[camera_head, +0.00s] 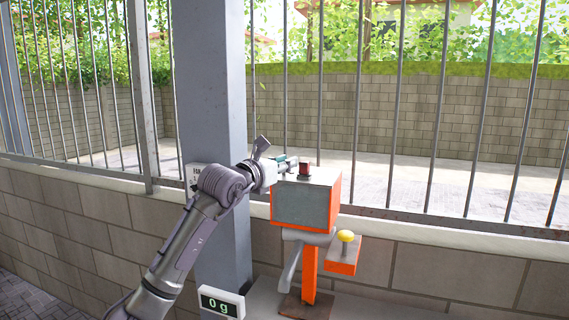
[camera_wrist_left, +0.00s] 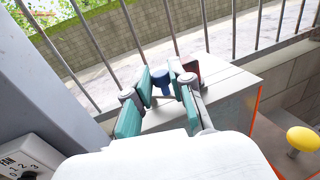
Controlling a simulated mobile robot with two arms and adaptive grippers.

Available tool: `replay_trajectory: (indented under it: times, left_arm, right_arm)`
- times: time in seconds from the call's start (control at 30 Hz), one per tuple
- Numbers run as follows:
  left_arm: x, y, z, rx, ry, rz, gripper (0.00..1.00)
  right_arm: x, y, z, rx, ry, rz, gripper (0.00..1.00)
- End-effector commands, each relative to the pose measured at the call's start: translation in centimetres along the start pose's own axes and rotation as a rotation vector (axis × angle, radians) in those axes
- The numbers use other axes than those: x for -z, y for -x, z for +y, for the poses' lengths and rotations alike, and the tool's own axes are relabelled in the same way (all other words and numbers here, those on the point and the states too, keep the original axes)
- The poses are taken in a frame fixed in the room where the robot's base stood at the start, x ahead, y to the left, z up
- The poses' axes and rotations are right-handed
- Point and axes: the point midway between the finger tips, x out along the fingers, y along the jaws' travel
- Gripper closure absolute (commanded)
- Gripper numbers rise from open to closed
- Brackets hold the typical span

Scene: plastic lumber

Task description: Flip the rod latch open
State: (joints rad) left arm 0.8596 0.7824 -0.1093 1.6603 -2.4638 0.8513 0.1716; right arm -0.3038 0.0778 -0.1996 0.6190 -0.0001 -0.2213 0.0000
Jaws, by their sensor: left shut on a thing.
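My left gripper (camera_head: 286,163) reaches in from the left over the top of a grey and orange box (camera_head: 305,205). In the left wrist view the gripper (camera_wrist_left: 162,78) has its teal-padded fingers on either side of a small blue knob (camera_wrist_left: 159,84) and is shut on it. The blue knob stands at the box's top, near its far edge. A dark red block (camera_head: 305,169) sits on the box top just right of the fingers; it also shows in the left wrist view (camera_wrist_left: 193,69). I cannot tell which part is the rod latch. My right gripper is not in view.
A grey lever (camera_head: 291,264) hangs below the box beside an orange post (camera_head: 309,275). A yellow button (camera_head: 346,236) stands on an orange bracket to the right. A grey pillar (camera_head: 211,90) stands close on the left, with a "0 g" display (camera_head: 221,303) at its foot.

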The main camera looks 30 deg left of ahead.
Motion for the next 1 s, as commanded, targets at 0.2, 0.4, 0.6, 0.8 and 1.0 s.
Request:
replay_trajectory:
  times: [0.2,0.4,0.6,0.8,1.0]
  left_arm:
    - [0.1,0.0,0.1,0.012,-0.001,0.001,1.0]
    - [0.1,0.2,0.4,0.073,0.0,0.002,1.0]
    - [0.1,0.4,0.9,0.192,0.002,0.003,1.0]
    - [0.0,0.6,1.5,0.343,0.005,0.002,1.0]
    - [-0.2,0.7,2.0,0.502,0.008,0.001,1.0]
  right_arm:
    - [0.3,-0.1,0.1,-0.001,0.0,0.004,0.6]
    - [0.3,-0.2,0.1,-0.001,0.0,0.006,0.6]
    - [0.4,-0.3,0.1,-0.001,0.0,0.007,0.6]
    - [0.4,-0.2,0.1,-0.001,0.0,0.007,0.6]
    - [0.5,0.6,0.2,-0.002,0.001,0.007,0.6]
